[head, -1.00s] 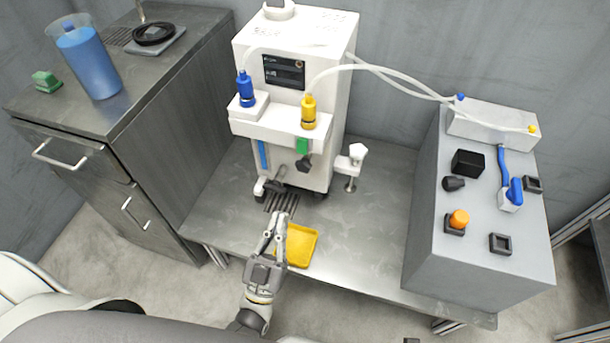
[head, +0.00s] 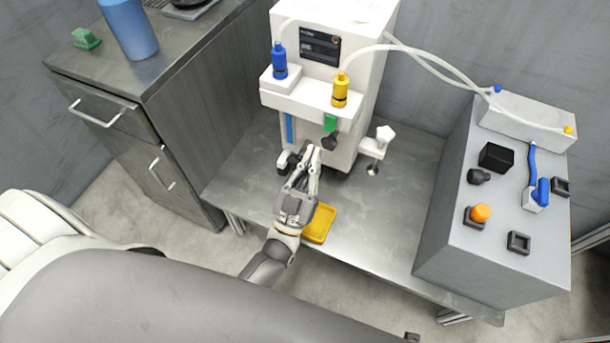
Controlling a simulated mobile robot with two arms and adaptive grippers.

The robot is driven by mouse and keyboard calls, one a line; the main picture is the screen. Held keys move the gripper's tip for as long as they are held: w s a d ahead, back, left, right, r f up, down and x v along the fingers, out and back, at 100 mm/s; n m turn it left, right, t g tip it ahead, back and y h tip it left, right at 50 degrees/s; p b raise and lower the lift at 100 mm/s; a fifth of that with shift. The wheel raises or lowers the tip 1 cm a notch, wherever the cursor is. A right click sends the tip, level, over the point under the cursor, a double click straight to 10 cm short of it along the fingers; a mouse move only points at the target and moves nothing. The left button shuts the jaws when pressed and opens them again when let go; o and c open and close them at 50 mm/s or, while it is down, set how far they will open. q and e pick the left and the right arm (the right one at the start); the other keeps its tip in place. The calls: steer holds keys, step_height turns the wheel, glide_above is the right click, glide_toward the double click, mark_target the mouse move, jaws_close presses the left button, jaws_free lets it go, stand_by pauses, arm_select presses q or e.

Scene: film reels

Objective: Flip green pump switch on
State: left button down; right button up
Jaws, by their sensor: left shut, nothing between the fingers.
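The green switch (head: 331,123) is on the front of the white pump machine (head: 351,60), below the yellow-capped fitting. A black knob (head: 330,142) sits just under it. My left gripper (head: 313,152) is shut and empty, with its fingertips just below and left of the black knob, in front of the machine's lower front. I cannot tell whether the fingertips touch anything. My right gripper is not in view.
A yellow tray (head: 318,224) lies on the metal table (head: 380,231) beside my left gripper. A grey control box (head: 460,235) with an orange button (head: 480,213) stands at the right. A cabinet (head: 205,110) with a blue beaker (head: 130,28) is at the left.

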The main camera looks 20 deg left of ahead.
mark_target(331, 119)
arm_select(q)
steer(key=shift+w+d+b, duration=0.1)
steer(key=shift+w+b, duration=0.25)
steer(key=shift+w, duration=2.1)
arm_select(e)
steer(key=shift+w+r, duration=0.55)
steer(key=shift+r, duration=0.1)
arm_select(q)
steer(key=shift+f, duration=0.1)
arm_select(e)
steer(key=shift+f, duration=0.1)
arm_select(q)
steer(key=t+b, duration=0.1)
steer(key=b, duration=0.2)
steer(key=shift+w+f, duration=0.1)
steer(key=shift+w, duration=0.25)
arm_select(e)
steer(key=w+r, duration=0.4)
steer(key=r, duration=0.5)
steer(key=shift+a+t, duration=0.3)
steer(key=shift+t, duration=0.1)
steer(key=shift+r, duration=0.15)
